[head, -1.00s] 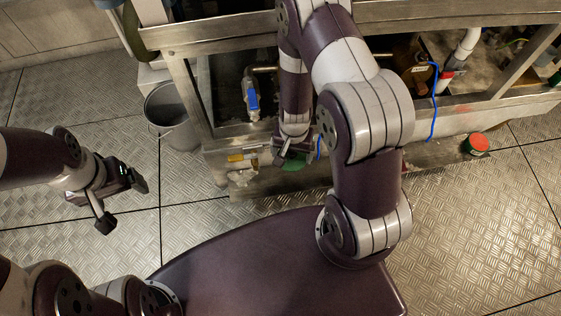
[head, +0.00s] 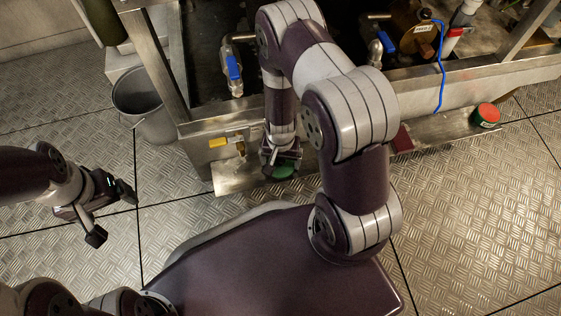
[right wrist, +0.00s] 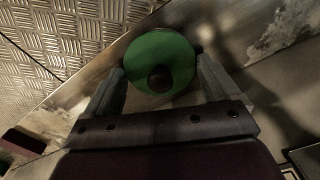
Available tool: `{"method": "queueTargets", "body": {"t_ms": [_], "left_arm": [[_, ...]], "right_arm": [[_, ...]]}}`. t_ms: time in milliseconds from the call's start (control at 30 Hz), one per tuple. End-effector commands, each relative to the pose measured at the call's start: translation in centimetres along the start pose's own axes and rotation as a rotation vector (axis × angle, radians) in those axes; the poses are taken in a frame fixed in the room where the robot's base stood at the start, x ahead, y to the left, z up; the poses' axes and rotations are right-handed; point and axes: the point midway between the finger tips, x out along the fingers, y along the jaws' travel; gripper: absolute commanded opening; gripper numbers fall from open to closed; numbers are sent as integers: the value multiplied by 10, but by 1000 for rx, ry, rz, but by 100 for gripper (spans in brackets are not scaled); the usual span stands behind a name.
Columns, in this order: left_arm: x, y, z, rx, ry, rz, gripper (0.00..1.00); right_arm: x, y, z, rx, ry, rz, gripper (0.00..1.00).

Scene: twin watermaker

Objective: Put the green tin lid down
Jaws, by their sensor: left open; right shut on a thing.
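The green tin lid (head: 284,172) is a flat green disc with a dark round knob in its middle. In the right wrist view the lid (right wrist: 165,52) fills the space between the two fingers. My right gripper (head: 281,160) is shut on it, over the steel ledge in front of the machine; the arm partly hides the lid in the head view. I cannot tell whether the lid touches the ledge. My left gripper (head: 113,213) is open and empty over the floor at the left.
A red-topped green tin (head: 486,115) stands at the right end of the steel ledge (head: 440,129). A grey bucket (head: 146,105) stands on the floor at the left. A yellow-handled valve (head: 222,142), a blue-handled valve (head: 234,68) and a blue cable (head: 441,75) are on the machine. The plated floor at right is clear.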

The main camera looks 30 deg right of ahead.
Motion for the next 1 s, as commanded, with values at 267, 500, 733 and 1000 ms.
{"method": "queueTargets", "body": {"t_ms": [267,500,733,1000], "left_arm": [[0,0,0,0,1,0,88],[-2,0,0,0,1,0,88],[-47,0,-6,0,1,0,88],[-92,0,-11,0,1,0,88]], "right_arm": [[1,0,0,0,1,0,98],[-2,0,0,0,0,0,100],[-56,0,0,0,1,0,100],[-115,0,0,0,0,0,100]]}}
